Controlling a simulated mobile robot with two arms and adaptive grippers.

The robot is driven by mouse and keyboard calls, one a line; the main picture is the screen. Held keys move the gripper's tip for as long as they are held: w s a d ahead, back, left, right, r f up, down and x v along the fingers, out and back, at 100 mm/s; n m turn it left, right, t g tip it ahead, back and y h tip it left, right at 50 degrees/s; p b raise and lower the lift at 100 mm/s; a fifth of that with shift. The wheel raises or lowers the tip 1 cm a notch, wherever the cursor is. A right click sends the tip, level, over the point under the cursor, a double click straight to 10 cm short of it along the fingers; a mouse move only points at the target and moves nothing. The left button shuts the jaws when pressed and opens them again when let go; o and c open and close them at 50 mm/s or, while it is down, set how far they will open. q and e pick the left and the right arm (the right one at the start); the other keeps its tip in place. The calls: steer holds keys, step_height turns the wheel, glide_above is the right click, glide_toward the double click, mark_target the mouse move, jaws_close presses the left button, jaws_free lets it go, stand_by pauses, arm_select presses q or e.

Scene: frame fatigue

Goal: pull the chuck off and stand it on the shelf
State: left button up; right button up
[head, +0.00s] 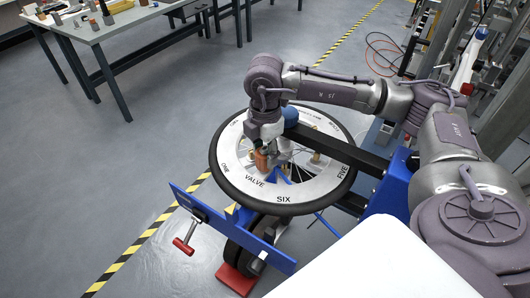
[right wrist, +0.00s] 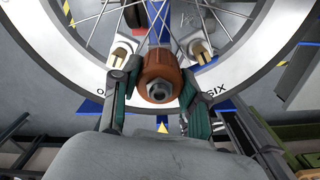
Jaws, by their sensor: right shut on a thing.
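The orange-brown chuck (right wrist: 160,70) has a grey metal nut at its near end. It sits at the inner edge of the wheel's white ring, beside the spokes. It shows partly in the head view (head: 262,160), below my right wrist. My right gripper (right wrist: 157,85) is shut on the chuck, with a green-padded finger on each side. I cannot tell whether the chuck is still on the valve, as its far end is hidden. The wheel (head: 283,198) lies flat, its white ring marked VALVE, SIX and FIVE. I cannot make out the shelf for certain. My left gripper is out of view.
Two pale blocks with brass inserts (right wrist: 123,50) (right wrist: 200,48) flank the chuck. A blue bar (head: 232,228) with a red-handled clamp (head: 185,245) stands before the wheel. A workbench (head: 105,30) with small parts is at upper left. The floor at left is open.

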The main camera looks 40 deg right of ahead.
mark_target(265, 151)
steer(key=shift+r+p, duration=0.8)
steer(key=shift+r, duration=0.75)
steer(key=shift+r+p, duration=1.15)
steer(key=shift+r, duration=0.8)
